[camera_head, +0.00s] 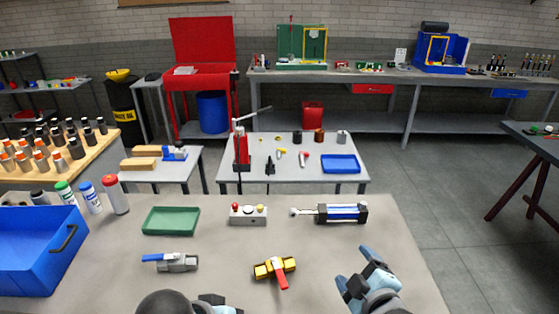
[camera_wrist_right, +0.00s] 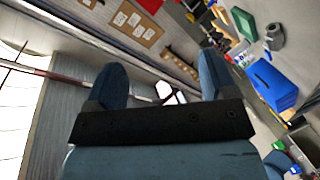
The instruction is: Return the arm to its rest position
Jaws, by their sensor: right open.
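My right gripper (camera_head: 357,269) is at the lower right of the head view, over the front right part of the grey table. Its fingers are apart. In the right wrist view the two blue fingers of the right gripper (camera_wrist_right: 160,78) stand wide apart with nothing held between them. A dark rounded part and a light blue part of my left arm (camera_head: 215,303) show at the bottom edge of the head view. The left fingers cannot be made out there.
The near table (camera_head: 330,255) holds a yellow valve with a red handle (camera_head: 275,268), a blue-handled valve (camera_head: 172,262), a green tray (camera_head: 171,220), a button box (camera_head: 248,214), a cylinder (camera_head: 340,213), spray cans (camera_head: 115,194) and a blue bin (camera_head: 35,250). Open floor lies right.

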